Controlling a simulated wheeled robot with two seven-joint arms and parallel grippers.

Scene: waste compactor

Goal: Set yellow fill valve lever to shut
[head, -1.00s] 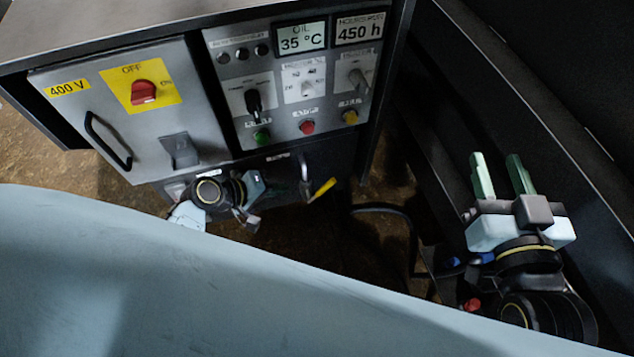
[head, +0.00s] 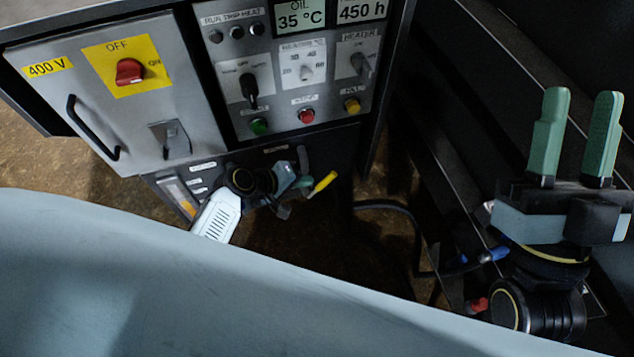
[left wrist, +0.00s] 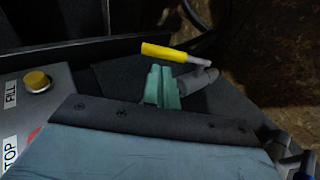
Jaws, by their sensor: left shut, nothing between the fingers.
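The yellow fill valve lever (head: 325,182) sticks out from the lower front of the control cabinet, its yellow grip angled down to the left in the head view. My left gripper (head: 303,184) is just left of it, low on the cabinet. In the left wrist view the yellow lever (left wrist: 166,52) crosses just beyond the shut green fingers (left wrist: 162,84), with its grey stem to the right. I cannot tell whether fingers and lever touch. Nothing shows between the fingers. My right gripper (head: 578,138) is open and empty at the right, away from the lever.
The cabinet panel (head: 290,88) above has several knobs and buttons, including a yellow button (head: 352,105). A red OFF switch (head: 130,71) and a black door handle (head: 92,128) are at the left. A black hose (head: 395,208) runs below right of the lever.

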